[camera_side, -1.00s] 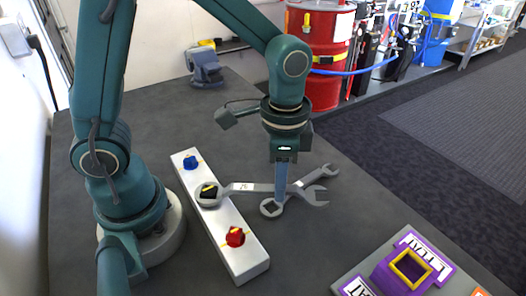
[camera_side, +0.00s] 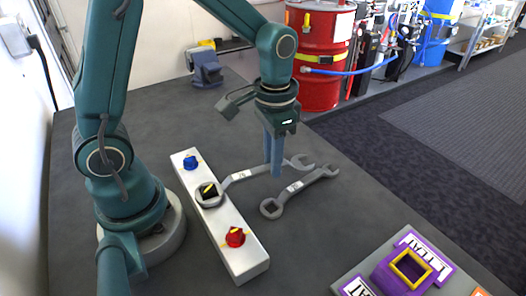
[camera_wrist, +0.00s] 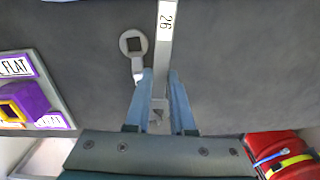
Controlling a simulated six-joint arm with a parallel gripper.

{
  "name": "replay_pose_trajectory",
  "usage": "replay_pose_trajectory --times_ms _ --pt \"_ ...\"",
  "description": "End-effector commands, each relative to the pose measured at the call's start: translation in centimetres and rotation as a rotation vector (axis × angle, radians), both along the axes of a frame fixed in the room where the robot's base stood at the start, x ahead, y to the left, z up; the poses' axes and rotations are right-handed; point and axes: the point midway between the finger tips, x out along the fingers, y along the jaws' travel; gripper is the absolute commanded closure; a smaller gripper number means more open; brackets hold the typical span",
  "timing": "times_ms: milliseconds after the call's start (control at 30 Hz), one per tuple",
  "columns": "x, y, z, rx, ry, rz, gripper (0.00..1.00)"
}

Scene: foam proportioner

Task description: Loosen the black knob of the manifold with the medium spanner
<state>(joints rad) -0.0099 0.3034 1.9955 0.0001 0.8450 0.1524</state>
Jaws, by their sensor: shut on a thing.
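The manifold is a white block (camera_side: 222,225) with a blue knob (camera_side: 191,162), a black knob (camera_side: 209,189) and a red knob (camera_side: 235,237). A grey spanner marked 26 (camera_side: 240,175) has its ring end around the black knob. Its open end points to the back right. My gripper (camera_side: 276,172) is shut on this spanner near the open end. In the wrist view the shaft (camera_wrist: 165,60) runs between the two blue fingers (camera_wrist: 158,100); its ring end is out of that view.
A second spanner (camera_side: 297,187) lies on the dark table, close to the right of my gripper; its ring shows in the wrist view (camera_wrist: 133,43). A purple block with a yellow-rimmed opening (camera_side: 410,268) stands front right. A blue-grey vise (camera_side: 206,70) stands at the back.

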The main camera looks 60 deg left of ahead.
Motion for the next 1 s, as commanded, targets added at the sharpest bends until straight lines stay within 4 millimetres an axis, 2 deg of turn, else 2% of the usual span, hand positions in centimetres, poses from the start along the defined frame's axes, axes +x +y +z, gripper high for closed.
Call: replay_pose_trajectory --times_ms 500,1000 --pt "0.2 3.0 0.0 0.0 -0.005 0.235 1.0" --pt "-0.4 5.8 0.0 0.0 -0.004 0.461 1.0"
